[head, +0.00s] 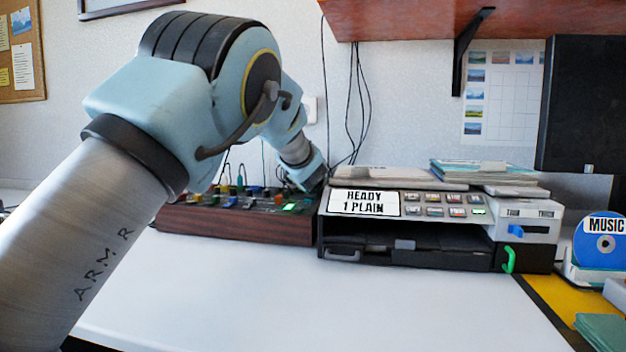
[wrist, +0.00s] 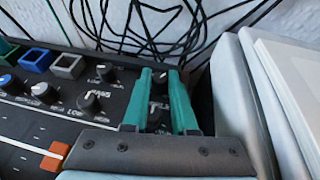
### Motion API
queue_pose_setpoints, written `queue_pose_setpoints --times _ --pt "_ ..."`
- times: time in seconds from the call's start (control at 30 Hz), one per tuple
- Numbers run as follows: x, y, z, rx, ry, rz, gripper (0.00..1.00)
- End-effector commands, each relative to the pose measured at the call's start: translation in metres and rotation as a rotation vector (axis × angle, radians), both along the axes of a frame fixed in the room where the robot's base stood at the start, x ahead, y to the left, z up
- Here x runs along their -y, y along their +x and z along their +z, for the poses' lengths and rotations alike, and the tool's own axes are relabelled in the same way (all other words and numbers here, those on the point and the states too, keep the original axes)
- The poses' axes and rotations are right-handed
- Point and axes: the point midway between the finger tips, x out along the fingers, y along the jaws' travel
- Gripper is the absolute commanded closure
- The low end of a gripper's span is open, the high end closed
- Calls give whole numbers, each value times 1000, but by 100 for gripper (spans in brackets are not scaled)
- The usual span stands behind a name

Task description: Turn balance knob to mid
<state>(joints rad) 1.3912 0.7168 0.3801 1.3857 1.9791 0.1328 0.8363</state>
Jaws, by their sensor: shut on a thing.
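My gripper (wrist: 160,76) has two teal fingers reaching down to the panel's right end. They are shut on a dark knob (wrist: 159,78) at their tips. The fingers hide most of this knob and its label, so I cannot read its name or setting. In the head view the fingertips are hidden.
Loose black cables (wrist: 150,30) lie behind the panel. An orange slider cap (wrist: 55,155) is at lower left. The desk front (head: 300,300) is clear.

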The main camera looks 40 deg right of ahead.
Motion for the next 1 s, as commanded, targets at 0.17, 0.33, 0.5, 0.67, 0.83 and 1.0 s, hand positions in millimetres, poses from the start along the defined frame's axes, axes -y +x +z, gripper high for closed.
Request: queue_pose_setpoints --times 0.17,0.33,0.5,0.67,0.83,1.0 --pt "0 -1 0 0 0 2 100" --pt "0 -1 0 0 0 2 100" --pt "0 -1 0 0 0 2 62" --pt "0 0 0 0 0 3 62" --pt "0 -1 11 2 1 2 62" --pt "0 -1 40 2 1 2 62"
